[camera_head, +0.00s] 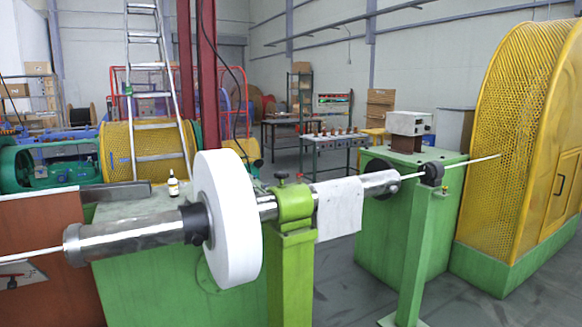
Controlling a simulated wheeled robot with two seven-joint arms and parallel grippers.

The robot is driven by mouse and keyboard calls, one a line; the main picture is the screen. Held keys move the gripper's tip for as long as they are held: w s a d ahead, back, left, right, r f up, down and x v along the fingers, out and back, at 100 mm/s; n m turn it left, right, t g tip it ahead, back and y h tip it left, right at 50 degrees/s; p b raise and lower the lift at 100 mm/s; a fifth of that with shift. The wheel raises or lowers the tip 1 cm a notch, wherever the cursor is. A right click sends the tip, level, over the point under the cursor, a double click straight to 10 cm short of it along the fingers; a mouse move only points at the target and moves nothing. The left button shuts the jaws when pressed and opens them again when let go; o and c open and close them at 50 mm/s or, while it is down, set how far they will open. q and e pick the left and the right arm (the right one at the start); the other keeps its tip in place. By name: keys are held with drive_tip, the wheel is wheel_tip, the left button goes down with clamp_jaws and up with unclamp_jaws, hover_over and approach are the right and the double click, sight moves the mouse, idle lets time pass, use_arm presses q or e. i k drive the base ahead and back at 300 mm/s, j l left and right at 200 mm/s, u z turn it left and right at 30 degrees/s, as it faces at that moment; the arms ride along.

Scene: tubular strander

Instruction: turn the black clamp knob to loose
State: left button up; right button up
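The black clamp knob (281,176) stands upright on top of the green clamp (294,203), just right of the large white disc. The clamp closes around the steel shaft (341,192) and sits on a green post (291,277). Whether the knob is tight or loose cannot be told from this view. Neither of my grippers shows in the head view, and nothing is touching the knob.
The white disc (229,220) rises left of the clamp. A white cloth (339,208) hangs over the shaft on the right. A small bottle (173,184) stands on the green cabinet behind. A yellow mesh guard (515,135) is at far right. Grey floor (345,280) is open in front.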

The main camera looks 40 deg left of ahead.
sight(281, 176)
drive_tip(key=i+u, duration=0.65)
drive_tip(key=u, duration=0.15)
drive_tip(key=i+u, duration=0.4)
drive_tip(key=k+l, duration=0.05)
drive_tip(key=k, duration=0.05)
